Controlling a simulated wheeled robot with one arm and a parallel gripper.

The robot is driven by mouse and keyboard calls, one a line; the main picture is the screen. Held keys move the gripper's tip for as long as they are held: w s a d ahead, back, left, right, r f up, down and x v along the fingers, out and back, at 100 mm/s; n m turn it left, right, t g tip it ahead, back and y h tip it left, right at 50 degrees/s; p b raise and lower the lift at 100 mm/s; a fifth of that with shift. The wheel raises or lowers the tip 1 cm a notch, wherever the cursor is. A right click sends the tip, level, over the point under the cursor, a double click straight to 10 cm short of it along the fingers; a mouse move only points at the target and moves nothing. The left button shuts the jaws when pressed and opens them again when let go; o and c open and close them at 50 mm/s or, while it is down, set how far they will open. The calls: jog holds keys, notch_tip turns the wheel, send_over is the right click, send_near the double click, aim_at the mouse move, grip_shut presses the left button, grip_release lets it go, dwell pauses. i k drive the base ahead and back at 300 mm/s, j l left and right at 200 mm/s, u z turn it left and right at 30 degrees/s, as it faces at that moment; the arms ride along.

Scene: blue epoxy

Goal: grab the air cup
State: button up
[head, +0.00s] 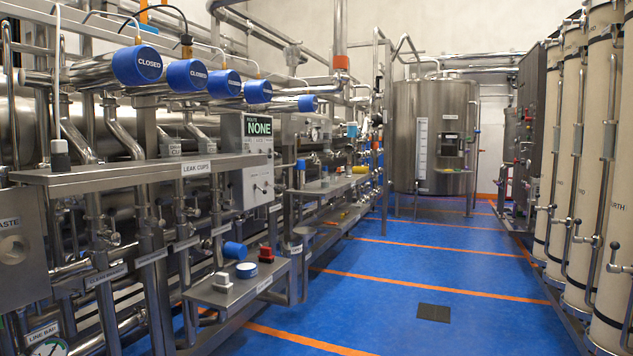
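No item carries a readable "air" label, so I cannot tell which one is the air cup. A small cup-like piece (60,156) with a pale top and dark lower part stands at the left end of the steel shelf (130,172) labelled "LEAK CUPS". A blue cylinder (234,250) and a round white piece with a blue rim (247,270) are at the lower steel shelf. My gripper is not in view.
Pipes and blue "CLOSED" actuators (137,65) hang above the upper shelf. The blue floor (400,290) is open between the left equipment and the cream columns (565,140) at right.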

aim_at(334, 177)
jog(key=i+l+u, duration=0.1)
jog(key=i, duration=0.4)
jog(key=i+l+u, duration=0.1)
jog(key=i, duration=0.45)
jog(key=l, duration=0.1)
